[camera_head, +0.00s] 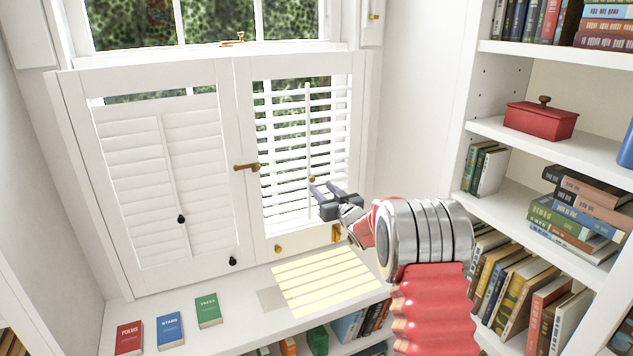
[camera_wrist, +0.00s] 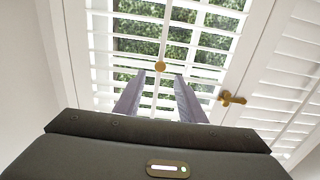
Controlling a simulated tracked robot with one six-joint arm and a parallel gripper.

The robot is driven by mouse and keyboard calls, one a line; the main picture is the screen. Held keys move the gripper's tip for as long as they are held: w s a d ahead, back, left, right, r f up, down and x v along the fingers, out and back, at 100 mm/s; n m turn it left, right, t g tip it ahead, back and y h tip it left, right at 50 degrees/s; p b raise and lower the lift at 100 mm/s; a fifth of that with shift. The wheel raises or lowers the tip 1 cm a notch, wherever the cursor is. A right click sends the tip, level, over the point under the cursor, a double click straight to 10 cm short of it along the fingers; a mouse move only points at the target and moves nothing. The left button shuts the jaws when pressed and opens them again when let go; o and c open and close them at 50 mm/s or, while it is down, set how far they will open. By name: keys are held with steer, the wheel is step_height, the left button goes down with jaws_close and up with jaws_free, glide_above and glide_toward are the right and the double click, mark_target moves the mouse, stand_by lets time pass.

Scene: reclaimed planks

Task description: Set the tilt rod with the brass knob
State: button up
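The right shutter panel (camera_head: 259,222) has its louvres open, with greenery visible between them. A thin white vertical tilt rod (camera_head: 307,130) runs down its middle, with the round brass knob (camera_head: 311,178) low on it. In the wrist view the brass knob (camera_wrist: 160,66) shows on the rod (camera_wrist: 166,30), just beyond and between my two fingertips. My gripper (camera_head: 321,186) is open, its grey fingers pointing at the shutter. The fingers also show in the wrist view (camera_wrist: 159,78), apart, with nothing between them. I see no contact with the knob.
The left shutter panel (camera_head: 228,190) has mostly closed louvres and a black knob (camera_head: 180,219). A brass latch (camera_head: 247,167) projects between the panels. Three small books, red (camera_head: 129,338), blue (camera_head: 170,330) and green (camera_head: 208,310), lie on the sill. Bookshelves (camera_head: 487,125) stand at right.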

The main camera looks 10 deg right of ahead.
mark_target(313, 179)
steer(key=shift+x, duration=2.85)
